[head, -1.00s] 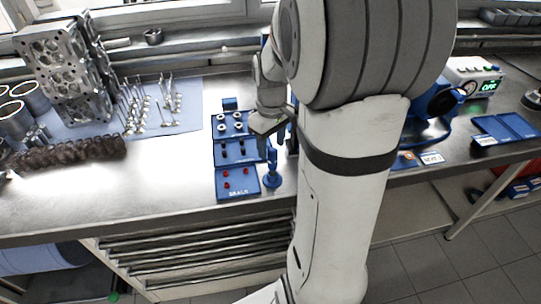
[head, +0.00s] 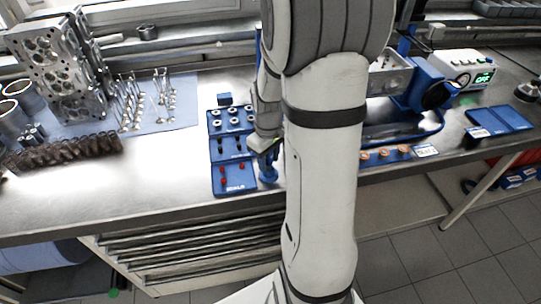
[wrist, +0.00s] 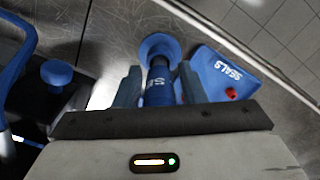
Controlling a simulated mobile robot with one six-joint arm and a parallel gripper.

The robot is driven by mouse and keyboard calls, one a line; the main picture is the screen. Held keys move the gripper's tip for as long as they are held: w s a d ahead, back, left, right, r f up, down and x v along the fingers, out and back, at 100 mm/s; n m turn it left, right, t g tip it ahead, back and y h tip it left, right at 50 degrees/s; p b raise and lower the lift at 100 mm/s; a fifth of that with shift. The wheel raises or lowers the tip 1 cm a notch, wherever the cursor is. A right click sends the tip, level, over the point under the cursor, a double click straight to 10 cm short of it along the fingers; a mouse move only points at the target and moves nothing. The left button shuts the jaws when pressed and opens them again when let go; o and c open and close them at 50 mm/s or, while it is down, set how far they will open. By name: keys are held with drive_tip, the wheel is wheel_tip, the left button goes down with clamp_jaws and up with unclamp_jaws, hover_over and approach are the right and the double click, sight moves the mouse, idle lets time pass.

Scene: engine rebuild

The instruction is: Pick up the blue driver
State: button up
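The blue driver (head: 268,174) stands upright on the steel bench, just right of the blue seals tray, with its round flared end showing. In the wrist view the driver (wrist: 160,85) lies between the two fingers of my gripper (wrist: 159,88). Narrow gaps show on both sides of it, so the fingers look open around it and not closed on it. In the head view my gripper (head: 264,147) is low over the driver and hides its upper part.
The blue seals tray (head: 233,188) with red and dark small parts is close on the left. Another blue round-topped piece (wrist: 57,74) is left of the gripper in the wrist view. A cylinder head (head: 60,55) and valves stand farther left. Bare bench lies in front left.

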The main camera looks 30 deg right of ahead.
clamp_jaws()
